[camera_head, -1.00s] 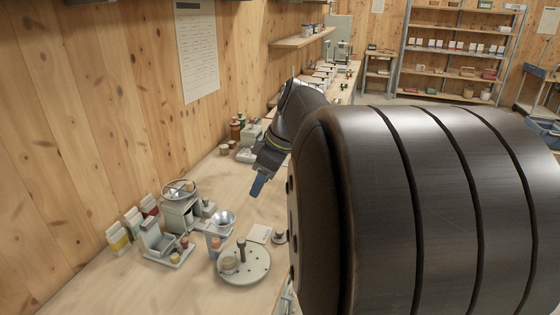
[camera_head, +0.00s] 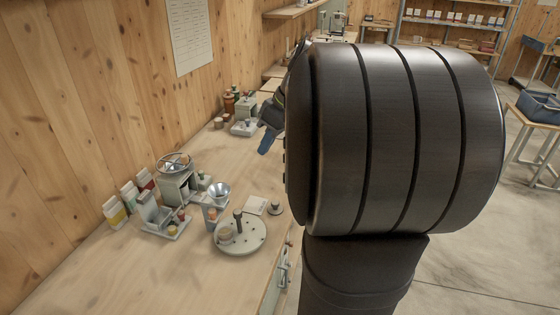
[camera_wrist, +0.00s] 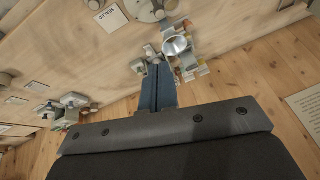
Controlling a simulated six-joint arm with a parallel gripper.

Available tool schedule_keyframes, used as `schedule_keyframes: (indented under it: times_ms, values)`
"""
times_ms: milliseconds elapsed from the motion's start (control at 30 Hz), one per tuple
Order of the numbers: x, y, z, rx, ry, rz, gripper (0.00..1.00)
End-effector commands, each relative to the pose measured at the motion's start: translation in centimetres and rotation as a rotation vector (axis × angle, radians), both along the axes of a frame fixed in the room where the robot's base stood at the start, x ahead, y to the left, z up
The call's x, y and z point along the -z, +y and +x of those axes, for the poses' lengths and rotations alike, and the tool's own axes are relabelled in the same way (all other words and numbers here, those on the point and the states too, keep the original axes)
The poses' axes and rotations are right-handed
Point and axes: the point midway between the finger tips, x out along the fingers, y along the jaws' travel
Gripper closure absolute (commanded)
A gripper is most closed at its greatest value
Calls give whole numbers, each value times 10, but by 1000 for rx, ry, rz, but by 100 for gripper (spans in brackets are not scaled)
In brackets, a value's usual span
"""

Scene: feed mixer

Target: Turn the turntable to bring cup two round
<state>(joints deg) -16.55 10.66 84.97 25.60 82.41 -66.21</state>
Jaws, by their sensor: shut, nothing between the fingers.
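The turntable (camera_head: 257,240) is a pale round disc with small dark holes, near the front edge of the bench. A dark upright peg (camera_head: 238,217) stands on it, and a small pale cup (camera_head: 225,235) sits on its left side. I cannot read any cup number. In the wrist view, part of the turntable (camera_wrist: 143,12) shows at the top edge. My gripper (camera_head: 265,145) has blue fingers, shut and empty, above the bench beyond the turntable and apart from it. The closed fingers also show in the wrist view (camera_wrist: 157,70).
A white card (camera_head: 254,206) and a small knob (camera_head: 276,208) lie close by. Cartons (camera_head: 115,214) stand along the wall. Bare bench lies beyond the funnel.

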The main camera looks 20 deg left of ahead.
Motion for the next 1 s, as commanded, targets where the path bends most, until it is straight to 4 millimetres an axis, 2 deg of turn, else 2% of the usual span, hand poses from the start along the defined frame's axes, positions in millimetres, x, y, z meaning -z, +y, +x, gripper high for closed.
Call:
schedule_keyframes:
  times_ms: [33,200,400,500,600,767,1000]
  values:
    - [20,-1,12,62,69,10,100]
    - [79,-3,46,287,295,48,100]
    - [148,-12,77,547,553,82,100]
    - [175,-17,87,648,654,92,100]
    - [193,-20,93,717,724,99,100]
    - [206,-21,96,764,771,103,100]
    - [227,0,86,764,775,101,100]
